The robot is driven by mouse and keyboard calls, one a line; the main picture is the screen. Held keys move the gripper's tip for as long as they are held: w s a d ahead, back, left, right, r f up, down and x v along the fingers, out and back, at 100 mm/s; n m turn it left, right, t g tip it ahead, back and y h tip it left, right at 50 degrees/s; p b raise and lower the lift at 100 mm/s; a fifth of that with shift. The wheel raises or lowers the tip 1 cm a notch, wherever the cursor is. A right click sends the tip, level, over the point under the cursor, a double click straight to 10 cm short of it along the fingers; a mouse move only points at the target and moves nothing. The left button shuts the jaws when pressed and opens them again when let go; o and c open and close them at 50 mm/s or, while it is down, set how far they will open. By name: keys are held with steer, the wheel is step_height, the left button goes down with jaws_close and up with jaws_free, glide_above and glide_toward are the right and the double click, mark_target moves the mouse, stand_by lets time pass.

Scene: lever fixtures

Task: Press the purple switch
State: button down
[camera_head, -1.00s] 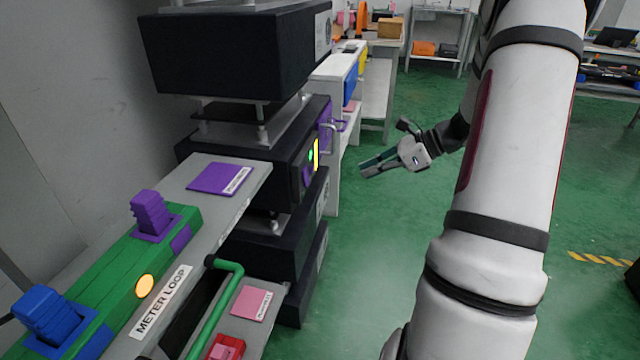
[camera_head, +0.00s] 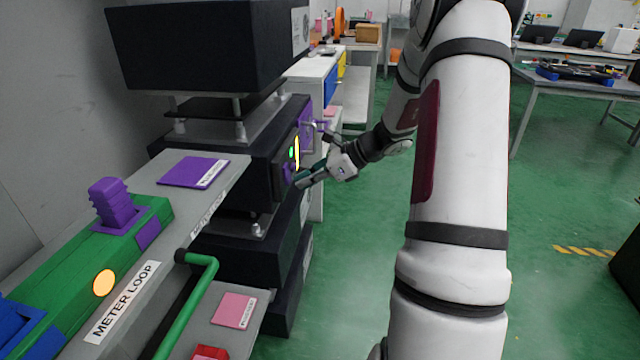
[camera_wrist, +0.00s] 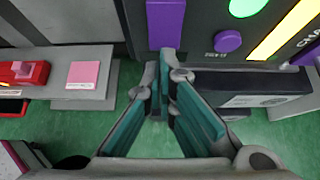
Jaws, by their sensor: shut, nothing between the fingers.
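A black box (camera_head: 236,180) has a front panel with purple parts, seen edge-on in the head view (camera_head: 289,169). In the wrist view, an upright purple block (camera_wrist: 165,23) and a round purple knob (camera_wrist: 228,41) show on this dark panel. Either could be the purple switch. My gripper (camera_head: 301,181) is shut and empty, with its tips close to the panel. In the wrist view the fingertips (camera_wrist: 162,70) meet just below the purple block; I cannot tell whether they touch the panel. A purple ribbed lever (camera_head: 115,205) stands on a green box at the left.
A green round light and a yellow bar (camera_wrist: 295,30) sit on the panel, right of the purple block. Black units are stacked above and below. A green bar handle (camera_head: 190,300) and a pink plate (camera_head: 234,310) are nearer. The green floor (camera_head: 350,290) right of the stack is clear.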

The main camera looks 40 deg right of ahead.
steer(key=shift+w+a, duration=0.2)
steer(key=shift+w, duration=0.05)
steer(key=shift+w+a+f+p, duration=0.1)
steer(key=shift+w+a+p, duration=0.2)
steer(key=shift+p, duration=0.05)
stand_by(0.3)
steer(key=shift+r+p, duration=0.7)
steer(key=shift+r, duration=0.2)
